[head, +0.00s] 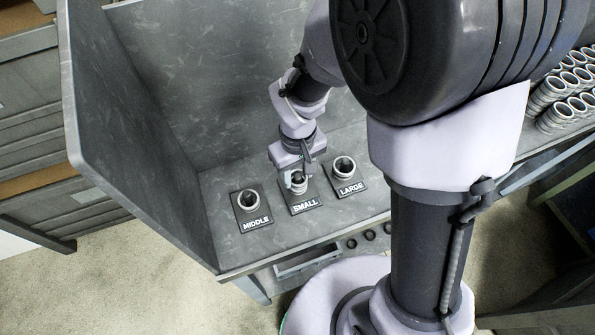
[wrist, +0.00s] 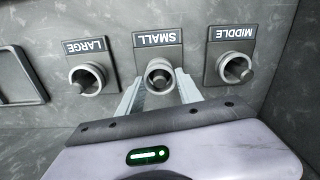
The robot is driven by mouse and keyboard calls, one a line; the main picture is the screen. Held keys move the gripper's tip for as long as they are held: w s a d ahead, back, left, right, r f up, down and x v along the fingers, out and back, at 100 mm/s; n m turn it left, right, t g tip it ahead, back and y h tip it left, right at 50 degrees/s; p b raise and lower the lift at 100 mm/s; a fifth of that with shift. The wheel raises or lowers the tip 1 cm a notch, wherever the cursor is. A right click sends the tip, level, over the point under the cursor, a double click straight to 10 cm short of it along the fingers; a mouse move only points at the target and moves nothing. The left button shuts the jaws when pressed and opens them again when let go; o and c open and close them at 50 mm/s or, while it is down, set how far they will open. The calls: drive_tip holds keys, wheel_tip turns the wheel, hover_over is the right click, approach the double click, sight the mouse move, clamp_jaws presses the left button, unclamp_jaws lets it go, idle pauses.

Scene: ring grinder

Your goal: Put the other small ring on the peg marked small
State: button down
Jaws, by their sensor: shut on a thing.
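The small ring (wrist: 148,78) is pale grey and sits between my gripper's fingers at the peg marked small (wrist: 160,77). In the wrist view the dark peg end shows inside the ring, so the ring appears to be around the peg; how far down it sits is hidden. My gripper (wrist: 160,92) is shut on this ring, with one finger on each side. In the head view my gripper (head: 297,185) is low over the plate marked small (head: 305,206) and partly covers the peg. Whether another ring lies beneath cannot be told.
The middle peg (head: 249,199) stands to the left and the large peg (head: 343,166) to the right, both with pale rings around them. A grey panel (head: 200,80) rises behind the bench. Several rings (head: 565,95) are stacked at the far right.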

drive_tip(key=shift+f+b, duration=0.35)
drive_tip(key=shift+f, duration=0.15)
drive_tip(key=c, duration=1.1)
unclamp_jaws()
wheel_tip(320, 180, up, 11)
drive_tip(key=p, duration=0.9)
